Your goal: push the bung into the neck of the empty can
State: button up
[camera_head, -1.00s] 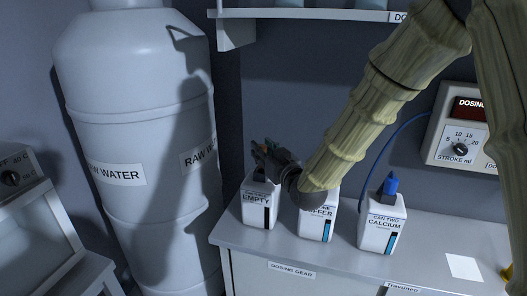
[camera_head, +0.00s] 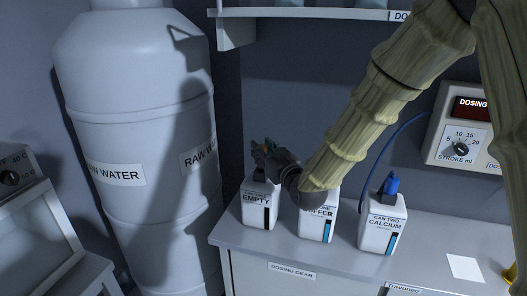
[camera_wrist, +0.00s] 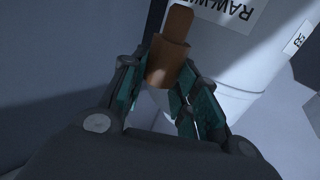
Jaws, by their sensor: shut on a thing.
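The empty can (camera_head: 257,212) is a white box-shaped can labelled EMPTY, upright on the cabinet top at the left of the row. My gripper (camera_head: 263,155) is just above its dark neck in the head view. In the wrist view my gripper (camera_wrist: 164,75) is shut on the orange-brown bung (camera_wrist: 170,58), which sticks out between the fingers. The head view does not show the bung clearly, as the fingers cover it. The can does not show in the wrist view, so I cannot tell whether the bung touches the neck.
The buffer can (camera_head: 315,225) stands right of the empty can, partly behind my wrist. The calcium can (camera_head: 381,228) with a blue cap is further right. The large raw water tank (camera_head: 140,130) is at the left. A shelf (camera_head: 310,14) hangs above.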

jog(key=shift+f+b, duration=1.55)
jog(key=shift+f, duration=0.4)
dwell(0.9)
jog(key=o, duration=1.6)
jog(key=shift+s, duration=0.1)
jog(key=shift+b+v, duration=0.4)
jog(key=shift+v, duration=2.55)
jog(key=v, duration=1.2)
